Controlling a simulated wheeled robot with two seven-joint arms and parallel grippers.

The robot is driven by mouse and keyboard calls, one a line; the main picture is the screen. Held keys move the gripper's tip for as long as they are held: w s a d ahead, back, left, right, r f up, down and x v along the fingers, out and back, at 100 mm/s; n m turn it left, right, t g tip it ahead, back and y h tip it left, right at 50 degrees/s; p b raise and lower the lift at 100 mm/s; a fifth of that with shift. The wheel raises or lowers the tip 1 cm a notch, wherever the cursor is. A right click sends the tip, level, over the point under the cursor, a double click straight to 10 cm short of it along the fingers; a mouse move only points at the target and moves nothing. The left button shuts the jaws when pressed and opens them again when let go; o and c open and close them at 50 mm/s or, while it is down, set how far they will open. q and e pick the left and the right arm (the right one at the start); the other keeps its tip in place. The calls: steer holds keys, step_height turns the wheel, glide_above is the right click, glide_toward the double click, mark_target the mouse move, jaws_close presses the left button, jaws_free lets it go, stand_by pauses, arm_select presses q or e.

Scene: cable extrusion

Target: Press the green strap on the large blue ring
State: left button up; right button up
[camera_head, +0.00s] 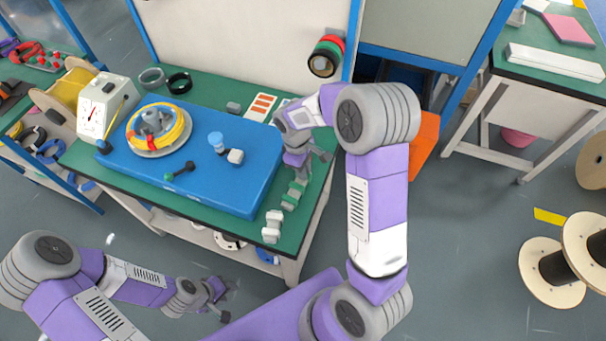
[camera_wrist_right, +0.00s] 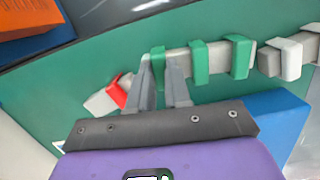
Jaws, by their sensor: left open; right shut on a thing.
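My right gripper (camera_head: 308,166) is at the right end of the workbench, pointing down at a row of clips. The right wrist view shows its fingers (camera_wrist_right: 163,92) closed around a green strap (camera_wrist_right: 158,66) on a grey bar. Two more green straps (camera_wrist_right: 199,62) (camera_wrist_right: 237,57) sit beside it on the bar, apart from the fingers. Green straps also show in the head view (camera_head: 292,196). My left gripper (camera_head: 218,298) is open and empty, low in front of the workbench. A yellow coil (camera_head: 183,128) lies on the blue board; I cannot pick out a large blue ring with certainty.
The blue board (camera_head: 255,185) covers much of the green workbench (camera_head: 309,222). A dial box (camera_head: 102,108) stands at its left. A red strap (camera_wrist_right: 116,92) and white straps (camera_wrist_right: 289,58) share the clip row. An orange bin (camera_head: 424,143) stands right of the bench.

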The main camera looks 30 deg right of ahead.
step_height(320, 180, up, 8)
steer(key=p, duration=0.6)
steer(key=shift+p, duration=0.35)
